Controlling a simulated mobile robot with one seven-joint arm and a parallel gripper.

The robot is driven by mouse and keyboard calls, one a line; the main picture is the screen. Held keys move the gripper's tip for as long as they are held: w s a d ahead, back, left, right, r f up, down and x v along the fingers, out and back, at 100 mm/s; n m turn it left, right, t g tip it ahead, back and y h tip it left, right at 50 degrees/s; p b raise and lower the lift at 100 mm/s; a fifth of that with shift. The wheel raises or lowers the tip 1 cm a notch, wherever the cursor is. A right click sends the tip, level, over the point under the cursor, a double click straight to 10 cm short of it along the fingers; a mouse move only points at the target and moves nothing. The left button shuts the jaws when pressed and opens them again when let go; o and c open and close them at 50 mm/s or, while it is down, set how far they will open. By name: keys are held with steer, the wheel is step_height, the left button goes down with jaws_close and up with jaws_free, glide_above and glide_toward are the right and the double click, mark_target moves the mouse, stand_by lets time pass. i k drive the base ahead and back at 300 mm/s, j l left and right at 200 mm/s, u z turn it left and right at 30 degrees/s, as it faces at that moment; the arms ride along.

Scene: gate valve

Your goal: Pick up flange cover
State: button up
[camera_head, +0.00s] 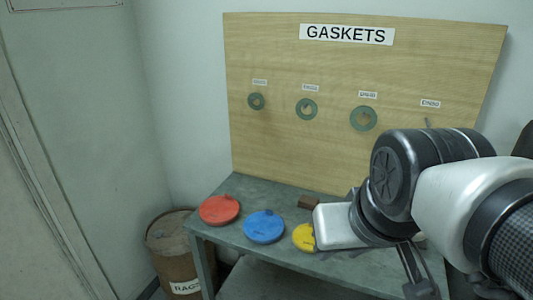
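Three round flange covers lie flat in a row on the grey-green table (241,187). The red cover (219,210) is at the left, the blue cover (264,226) is in the middle, and the yellow cover (303,237) is at the right. The yellow cover is partly hidden by the white block-shaped part of my arm's end. My gripper (420,287) shows only as dark parts at the lower right, to the right of the covers and apart from the red and blue ones. Its fingertips are not clear, so its opening cannot be judged.
A wooden board (270,55) labelled GASKETS stands behind the table, with several green ring gaskets (363,118) hung on it. A small brown block (308,202) lies behind the yellow cover. A brown bin (172,260) labelled RAGS stands left of the table. My arm hides the table's right side.

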mark_target(302, 238)
steer(key=z, duration=0.2)
steer(key=i+j+z, duration=0.45)
steer(key=j, duration=0.2)
steer(key=i+j+z, duration=0.25)
steer(key=k+j, duration=0.05)
steer(key=j, duration=0.05)
